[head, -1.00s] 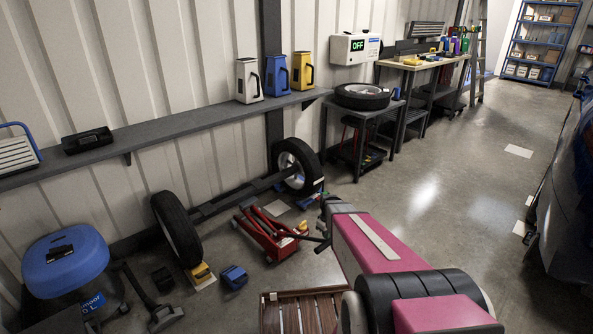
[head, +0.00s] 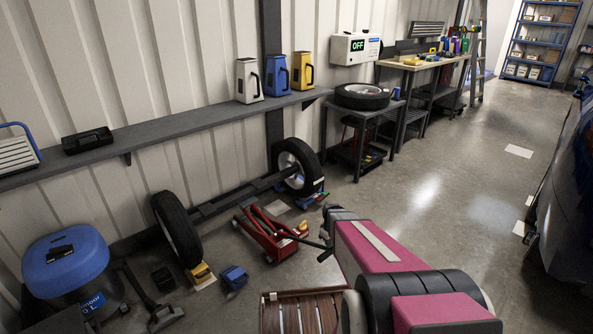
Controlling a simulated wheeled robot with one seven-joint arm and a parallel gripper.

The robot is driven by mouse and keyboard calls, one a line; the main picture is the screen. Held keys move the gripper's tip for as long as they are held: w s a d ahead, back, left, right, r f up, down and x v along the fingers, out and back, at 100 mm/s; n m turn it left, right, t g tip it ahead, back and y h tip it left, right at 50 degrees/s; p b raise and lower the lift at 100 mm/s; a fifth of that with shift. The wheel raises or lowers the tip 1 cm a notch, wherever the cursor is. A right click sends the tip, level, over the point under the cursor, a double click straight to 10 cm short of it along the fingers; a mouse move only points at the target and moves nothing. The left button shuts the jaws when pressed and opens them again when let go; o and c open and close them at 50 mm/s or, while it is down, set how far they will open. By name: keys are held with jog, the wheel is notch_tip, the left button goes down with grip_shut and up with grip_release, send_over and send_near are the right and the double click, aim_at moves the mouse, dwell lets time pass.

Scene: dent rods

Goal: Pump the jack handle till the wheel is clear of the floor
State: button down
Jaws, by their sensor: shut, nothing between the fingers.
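The red floor jack (head: 266,236) stands on the floor below the axle, between the two wheels. Its thin dark handle (head: 306,241) seems to reach right toward my arm's end. The far wheel (head: 297,166) and the near wheel (head: 177,229) are on the two ends of a dark axle. I cannot tell whether either tyre touches the floor. My gripper (head: 326,252) is small and dark, shut with nothing held, close to the handle's right end. Whether it touches the handle is unclear, and my pink arm hides part of it.
A yellow chock (head: 201,273) is at the near wheel's foot. A blue block (head: 234,277) lies on the floor, and a slatted wooden crate (head: 303,294) is in front. A blue vacuum (head: 66,262) stands at left. The floor to the right is open, up to a dark car.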

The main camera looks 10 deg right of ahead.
aim_at(332, 249)
jog(key=w+a+r, duration=0.3)
jog(key=w+r, duration=0.1)
jog(key=r, duration=0.3)
jog(key=w+a+r, duration=0.3)
jog(key=w+r, duration=0.1)
jog(key=r, duration=0.3)
jog(key=shift+w+r, duration=0.15)
jog(key=shift+r, duration=0.25)
jog(key=shift+f, duration=0.1)
jog(key=s+d+f, duration=0.2)
jog(key=s+f, duration=0.1)
jog(key=f, duration=0.3)
jog(key=s+d+f, duration=0.2)
jog(key=s+f, duration=0.1)
jog(key=f, duration=0.3)
jog(key=s+d+f, duration=0.3)
jog(key=f, duration=0.2)
jog(key=shift+s+f, duration=0.35)
jog(key=shift+f, duration=0.05)
jog(key=shift+r, duration=0.1)
